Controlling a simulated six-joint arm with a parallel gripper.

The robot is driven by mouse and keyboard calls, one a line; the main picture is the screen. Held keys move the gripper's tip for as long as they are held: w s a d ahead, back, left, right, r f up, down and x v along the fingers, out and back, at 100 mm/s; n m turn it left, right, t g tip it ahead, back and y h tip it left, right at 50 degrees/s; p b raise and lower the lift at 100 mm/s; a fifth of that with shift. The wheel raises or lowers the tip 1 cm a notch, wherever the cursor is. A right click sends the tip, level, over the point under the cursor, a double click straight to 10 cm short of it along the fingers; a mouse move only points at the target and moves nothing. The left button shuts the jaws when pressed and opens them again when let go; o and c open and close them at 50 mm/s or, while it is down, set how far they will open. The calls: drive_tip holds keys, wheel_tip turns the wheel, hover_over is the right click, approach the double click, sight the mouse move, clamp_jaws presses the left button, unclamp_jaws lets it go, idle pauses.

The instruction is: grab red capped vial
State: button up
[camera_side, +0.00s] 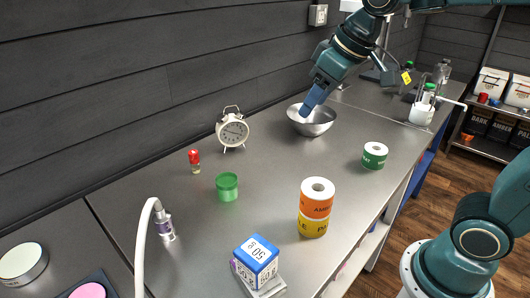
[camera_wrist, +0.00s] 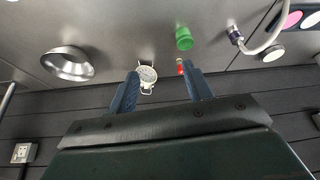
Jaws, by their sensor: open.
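The red capped vial (camera_side: 194,161) is a small clear vial with a red cap. It stands upright on the steel bench, left of the alarm clock in the side view. In the wrist view the vial (camera_wrist: 181,66) shows beside the right finger, its red part facing me. My gripper (camera_wrist: 163,80) has its two blue fingers spread, with nothing held between them. In the side view my gripper (camera_side: 308,107) is above the bench by the metal bowl, well to the right of the vial and apart from it. One finger hides the other there.
A cream alarm clock (camera_side: 232,129) stands between the vial and a metal bowl (camera_side: 312,120). A green container (camera_side: 227,186) is in front of the vial. Tape rolls (camera_side: 316,206), a blue box (camera_side: 257,262) and a white hose (camera_side: 143,240) occupy the front. The dark wall runs behind.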

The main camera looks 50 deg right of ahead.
drive_tip(key=w+a+f+n, duration=0.1)
drive_tip(key=w+a+f, duration=0.1)
drive_tip(key=w, duration=0.5)
drive_tip(key=w+a+f+n, duration=0.1)
drive_tip(key=w, duration=0.7)
drive_tip(key=n+g+y, duration=0.1)
approach(196, 153)
drive_tip(key=shift+w+d, duration=0.1)
drive_tip(key=shift+w, duration=0.1)
drive_tip(key=shift+x, duration=4.25)
drive_tip(key=shift+f, duration=0.15)
drive_tip(key=shift+x, duration=2.5)
drive_tip(key=shift+s, duration=0.1)
